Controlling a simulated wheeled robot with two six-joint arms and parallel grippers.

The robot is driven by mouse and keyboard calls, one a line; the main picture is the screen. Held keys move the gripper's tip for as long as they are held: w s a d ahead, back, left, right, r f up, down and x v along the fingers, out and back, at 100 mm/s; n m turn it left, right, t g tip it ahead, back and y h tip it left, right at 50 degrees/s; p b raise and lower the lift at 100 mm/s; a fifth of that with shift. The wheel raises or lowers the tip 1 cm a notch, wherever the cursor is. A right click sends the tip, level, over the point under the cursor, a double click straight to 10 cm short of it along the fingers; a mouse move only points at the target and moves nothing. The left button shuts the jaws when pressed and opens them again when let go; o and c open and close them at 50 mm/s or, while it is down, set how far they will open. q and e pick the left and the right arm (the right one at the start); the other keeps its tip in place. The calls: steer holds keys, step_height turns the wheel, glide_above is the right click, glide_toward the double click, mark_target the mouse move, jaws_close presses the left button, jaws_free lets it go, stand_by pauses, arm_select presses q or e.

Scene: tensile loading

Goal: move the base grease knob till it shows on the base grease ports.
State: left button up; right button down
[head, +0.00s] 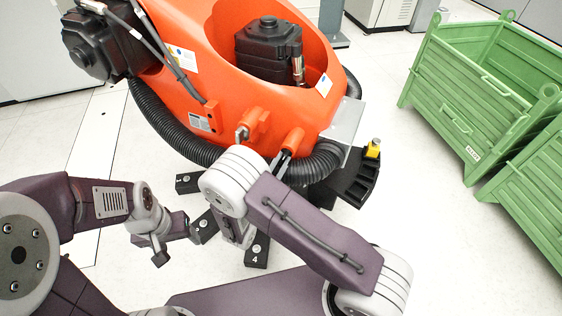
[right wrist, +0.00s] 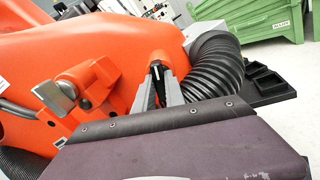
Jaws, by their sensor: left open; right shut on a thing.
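The orange robot base (head: 215,65) fills the top middle of the head view. Two orange bosses stand on its front. The left boss (right wrist: 90,82) carries a flat grey lever (right wrist: 55,95), free of my grippers. My right gripper (right wrist: 157,82) is shut at the right boss (right wrist: 165,63), on a small knob, taken as the base grease knob, which the fingers mostly hide. It also shows in the head view (head: 284,158). Its pointing direction and the port markings cannot be read. My left gripper (head: 152,246) is open and empty, low at left, apart from the base.
A black ribbed hose (right wrist: 215,70) curves close beside the right gripper. Black numbered feet (head: 257,252) spread on the floor below. A black tray with a yellow piece (head: 373,148) is at right. Green crates (head: 470,95) stand further right, with clear floor between.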

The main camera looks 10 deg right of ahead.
steer(key=shift+m, duration=0.3)
steer(key=m+b, duration=0.1)
steer(key=m, duration=0.3)
steer(key=shift+f+m, duration=0.1)
steer(key=shift+m, duration=0.2)
steer(key=m+b, duration=0.1)
steer(key=m, duration=0.2)
steer(key=shift+m+b, duration=0.75)
steer(key=shift+m, duration=0.55)
steer(key=c, duration=1.4)
jaws_free()
